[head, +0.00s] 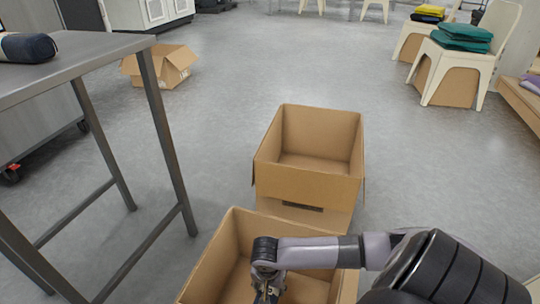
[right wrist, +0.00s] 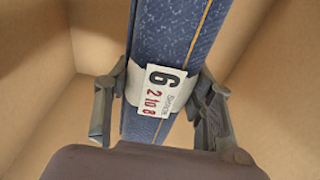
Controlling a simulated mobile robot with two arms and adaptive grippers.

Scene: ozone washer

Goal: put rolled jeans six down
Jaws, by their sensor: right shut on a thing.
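The rolled jeans six (right wrist: 172,35) are a dark blue denim roll with orange stitching and a white band. The tag on the band (right wrist: 163,91) reads 6. My right gripper (right wrist: 163,92) is shut on the roll, one finger on each side of the band. In the head view, my right gripper (head: 268,293) reaches down into the nearest open cardboard box (head: 225,262); the jeans are hard to make out there. In the right wrist view, brown cardboard walls surround the roll. Whether the roll touches the box floor is unclear. My left gripper is not in view.
An empty open cardboard box (head: 308,186) stands just behind the near one. A metal table (head: 95,52) at left holds a dark blue roll (head: 28,48). Another box (head: 160,66) sits beyond it. Chairs with folded clothes (head: 463,36) stand at upper right.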

